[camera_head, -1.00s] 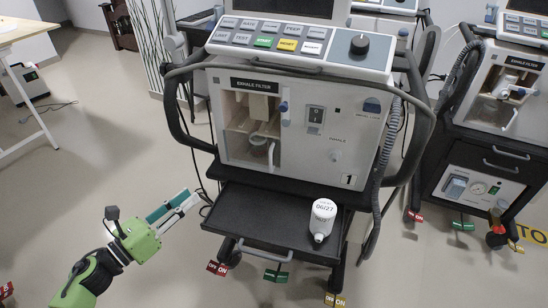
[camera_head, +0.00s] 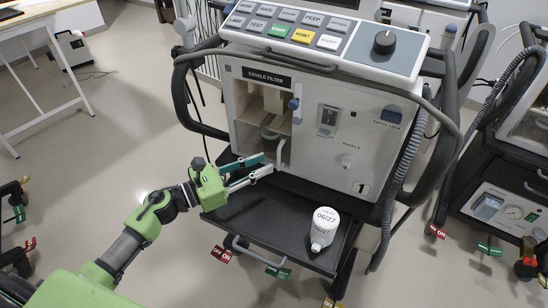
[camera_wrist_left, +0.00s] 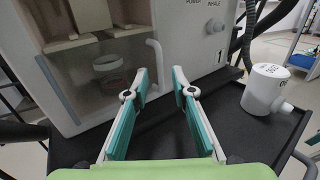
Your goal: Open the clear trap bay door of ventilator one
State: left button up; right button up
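Ventilator one (camera_head: 318,150), marked "1", has its exhale filter bay at the left of its front. The clear door (camera_head: 252,135) covers this bay and looks shut; in the wrist view the clear door (camera_wrist_left: 75,85) shows a cup behind it. Its pale upright handle (camera_head: 281,153) is at the door's right edge. My left gripper (camera_head: 268,165) is open, with its fingertips close to the handle. In the left wrist view the handle (camera_wrist_left: 157,62) appears between the open fingertips (camera_wrist_left: 159,80); I cannot tell whether they touch it. My right gripper is not in view.
A black pulled-out tray (camera_head: 270,208) lies below my left gripper. A white trap bottle (camera_head: 324,228) labelled 06/27 stands on it at the right; it also shows in the wrist view (camera_wrist_left: 265,88). Another ventilator (camera_head: 510,180) stands to the right. Coloured pedal tags hang near the floor.

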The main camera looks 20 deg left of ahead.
pick_arm(q)
jog(key=x, duration=0.4)
jog(key=shift+w+d, duration=0.2)
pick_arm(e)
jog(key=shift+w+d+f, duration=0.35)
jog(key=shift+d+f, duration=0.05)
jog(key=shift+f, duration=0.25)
pick_arm(q)
grip_shut()
